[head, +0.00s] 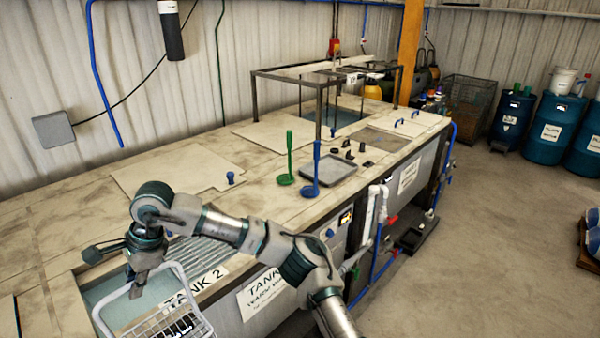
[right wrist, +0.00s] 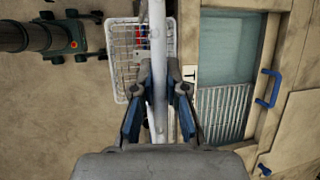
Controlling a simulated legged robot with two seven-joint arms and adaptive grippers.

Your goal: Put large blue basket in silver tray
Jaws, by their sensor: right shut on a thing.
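My right gripper (head: 137,286) is shut on the pale bar handle (right wrist: 160,100) of a white wire basket. The basket (head: 193,325) hangs below it at the lower left of the head view, partly cut off. In the right wrist view the basket (right wrist: 122,45) shows red and blue bits inside and hangs beside the open tank. No large basket that is clearly blue shows. My left gripper is not in view.
Tank 2's open water (head: 108,284) lies by the gripper. A green ladle-like tool (head: 288,160) and a blue one (head: 315,172) stand upright beside the tray. A dark frame (head: 325,82) rises behind. Pipes (head: 372,215) run along the counter's front.

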